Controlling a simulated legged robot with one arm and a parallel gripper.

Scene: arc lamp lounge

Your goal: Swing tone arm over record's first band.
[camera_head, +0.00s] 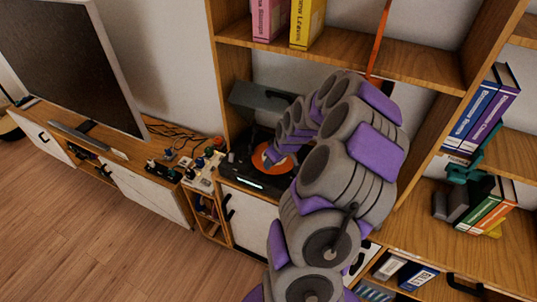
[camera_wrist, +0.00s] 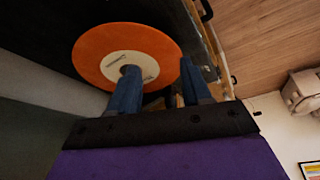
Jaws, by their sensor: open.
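The record player (camera_head: 245,172) sits in a cubby of the wooden shelf unit, with its dark lid (camera_head: 265,99) raised. An orange record (camera_head: 260,157) lies on it, partly hidden behind my arm. In the wrist view the orange record (camera_wrist: 92,52) shows with its cream label (camera_wrist: 121,60). My gripper (camera_wrist: 158,72) is open, with two blue fingers apart. One finger overlaps the label in the picture and the other lies just beyond the record's rim. Whether they touch anything cannot be told. I cannot make out the tone arm clearly in either view.
The raised lid and shelf board (camera_head: 350,52) bound the space around the player. Small colourful items (camera_head: 208,160) stand left of it. A low TV console (camera_head: 145,195) is further left, and books (camera_head: 480,112) fill the right shelves. The wooden floor (camera_head: 95,250) is clear.

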